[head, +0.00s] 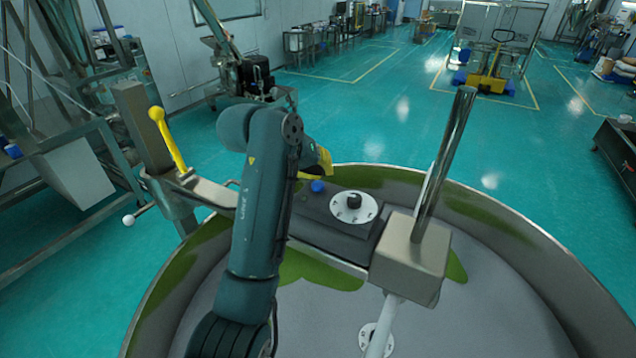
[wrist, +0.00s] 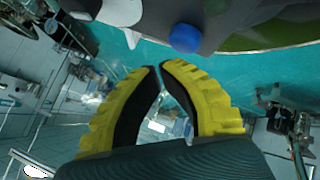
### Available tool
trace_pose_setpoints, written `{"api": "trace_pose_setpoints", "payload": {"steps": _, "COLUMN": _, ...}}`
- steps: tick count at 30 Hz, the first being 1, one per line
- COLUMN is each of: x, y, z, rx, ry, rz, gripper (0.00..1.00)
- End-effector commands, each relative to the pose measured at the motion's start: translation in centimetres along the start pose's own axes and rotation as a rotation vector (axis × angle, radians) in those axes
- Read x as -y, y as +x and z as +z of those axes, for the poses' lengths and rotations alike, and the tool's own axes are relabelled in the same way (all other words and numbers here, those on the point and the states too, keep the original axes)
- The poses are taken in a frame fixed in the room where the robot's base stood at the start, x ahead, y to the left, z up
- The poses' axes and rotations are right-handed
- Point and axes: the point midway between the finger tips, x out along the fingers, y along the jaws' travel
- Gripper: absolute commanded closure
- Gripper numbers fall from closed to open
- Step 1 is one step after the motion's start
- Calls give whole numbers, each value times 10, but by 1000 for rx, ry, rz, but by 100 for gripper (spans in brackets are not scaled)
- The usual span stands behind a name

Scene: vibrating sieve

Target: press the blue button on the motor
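The motor (head: 325,232) is a dark grey box on the sieve, with a round white plate (head: 342,212) and black knob on top. The blue button (head: 317,186) sits at its far left end. In the wrist view the blue button (wrist: 185,38) is at the top, ahead of the fingertips and slightly right. My gripper (head: 322,160) is just behind and above the button in the head view, partly hidden by my arm. In the wrist view my gripper (wrist: 158,68) has its yellow fingertips almost together, nothing between them. A gap separates fingertips and button.
The round metal rim (head: 530,240) of the sieve surrounds the motor, with green patches inside. A steel post (head: 447,150) on a metal block (head: 410,262) stands right of the motor. A yellow-handled lever (head: 168,138) is at the left. Open teal floor lies behind.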

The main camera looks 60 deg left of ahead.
Motion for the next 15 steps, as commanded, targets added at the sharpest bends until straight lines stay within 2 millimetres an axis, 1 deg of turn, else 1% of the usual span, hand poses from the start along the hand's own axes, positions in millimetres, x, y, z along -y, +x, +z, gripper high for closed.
{"api": "trace_pose_setpoints", "payload": {"steps": 6, "x": 4, "y": 6, "z": 4, "rx": 0, "ry": 0, "rz": 0, "gripper": 100}}
{"api": "trace_pose_setpoints", "payload": {"steps": 15, "x": 4, "y": 6, "z": 4, "rx": 0, "ry": 0, "rz": 0, "gripper": 100}}
